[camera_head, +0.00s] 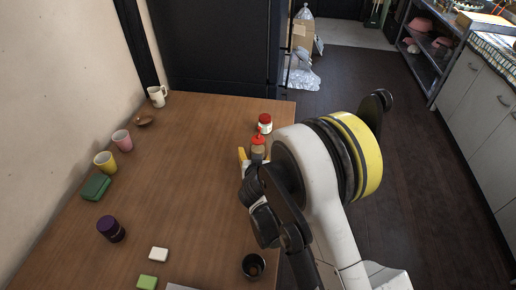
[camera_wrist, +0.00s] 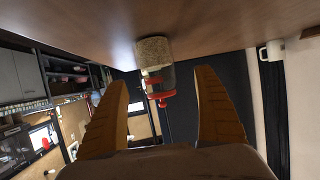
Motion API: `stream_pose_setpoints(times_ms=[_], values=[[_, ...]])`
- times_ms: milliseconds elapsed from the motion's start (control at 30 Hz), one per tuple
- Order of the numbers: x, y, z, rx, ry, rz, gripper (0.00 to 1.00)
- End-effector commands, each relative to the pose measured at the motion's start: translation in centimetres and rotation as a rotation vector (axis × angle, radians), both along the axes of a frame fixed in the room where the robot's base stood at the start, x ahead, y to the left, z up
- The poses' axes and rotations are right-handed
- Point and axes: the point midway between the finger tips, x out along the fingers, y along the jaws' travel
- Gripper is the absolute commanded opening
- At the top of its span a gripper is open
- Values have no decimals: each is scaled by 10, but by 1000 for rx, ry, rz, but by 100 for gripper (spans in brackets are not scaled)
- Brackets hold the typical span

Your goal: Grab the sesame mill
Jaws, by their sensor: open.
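The sesame mill (camera_head: 258,149) stands upright near the right edge of the table, with a tan lower part and a red top. In the wrist view, where the scene is upside down, the mill (camera_wrist: 154,52) hangs from the tabletop at the upper middle, its red top pointing down. My gripper (camera_wrist: 161,78) is open, with one orange-yellow finger to each side of the mill in that picture. The mill appears beyond the fingertips; contact is not visible. In the head view my wrist hides part of the gripper, and one yellow finger shows just left of the mill.
A red-lidded jar (camera_head: 265,125) stands close behind the mill. A dark cup (camera_head: 253,266) is near the front right. Mugs, a green box (camera_head: 96,187), a purple container (camera_head: 111,229) and small blocks are farther left. The middle of the table (camera_head: 190,170) is clear.

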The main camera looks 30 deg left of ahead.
Motion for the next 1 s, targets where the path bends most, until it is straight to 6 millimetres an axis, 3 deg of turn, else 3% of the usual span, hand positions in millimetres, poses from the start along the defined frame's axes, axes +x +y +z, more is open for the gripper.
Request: stream_pose_setpoints(times_ms=[300,567,600,800,1000], values=[[40,15,-18,0,0,0,80],[43,18,-17,0,0,0,80],[44,17,-17,0,0,0,78],[43,17,-17,0,0,0,17],[43,17,-16,0,0,0,14]])
